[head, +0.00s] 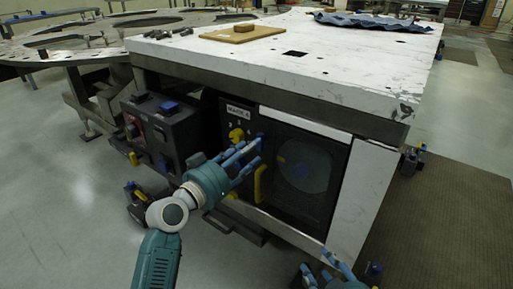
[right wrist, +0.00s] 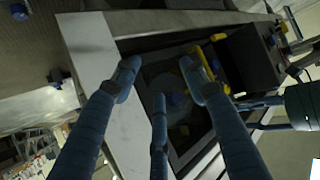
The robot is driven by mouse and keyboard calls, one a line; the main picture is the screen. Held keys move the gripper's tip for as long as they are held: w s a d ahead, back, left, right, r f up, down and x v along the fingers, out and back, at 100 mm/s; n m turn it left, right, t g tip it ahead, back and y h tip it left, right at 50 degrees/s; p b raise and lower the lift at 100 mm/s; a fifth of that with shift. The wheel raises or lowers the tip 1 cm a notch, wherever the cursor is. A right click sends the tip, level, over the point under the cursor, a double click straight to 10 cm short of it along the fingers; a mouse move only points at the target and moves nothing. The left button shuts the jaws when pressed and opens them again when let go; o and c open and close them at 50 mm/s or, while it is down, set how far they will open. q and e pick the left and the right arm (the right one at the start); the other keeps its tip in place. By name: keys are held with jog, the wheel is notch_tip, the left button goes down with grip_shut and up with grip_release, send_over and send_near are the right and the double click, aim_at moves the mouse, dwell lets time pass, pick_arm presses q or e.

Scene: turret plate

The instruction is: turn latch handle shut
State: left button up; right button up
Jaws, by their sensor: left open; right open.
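A dark panel (head: 318,190) with a round disc sits in the front of the white-topped table. A yellow upright handle (head: 259,184) stands at its left edge; a second yellow piece (head: 236,135) is above it. I cannot tell which is the latch handle. My left gripper (head: 255,148) is open, its blue fingers in front of the panel's left edge, close to both yellow parts; contact is unclear. My right gripper (head: 325,272) is open and empty, low at the bottom right. In the right wrist view its fingers (right wrist: 158,77) spread before the panel (right wrist: 150,73), with yellow parts (right wrist: 206,62) beyond.
A dark control box (head: 180,138) with blue and red parts stands left of the panel. The white tabletop (head: 350,75) carries a wooden board (head: 250,34) and blue cloth (head: 370,20). A round-holed metal table (head: 95,35) is at the back left. Floor is open at the left front.

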pick_arm(q)
jog(key=x, duration=0.4)
jog(key=shift+w, duration=0.25)
pick_arm(e)
jog(key=shift+t+y, duration=0.3)
jog(key=shift+t, duration=0.6)
jog(key=w+r, duration=0.1)
jog(key=r, duration=0.1)
jog(key=w+a+r, duration=0.1)
jog(key=shift+w+r, duration=0.1)
jog(key=shift+r, duration=0.25)
pick_arm(q)
jog(key=shift+c, duration=0.5)
grip_shut()
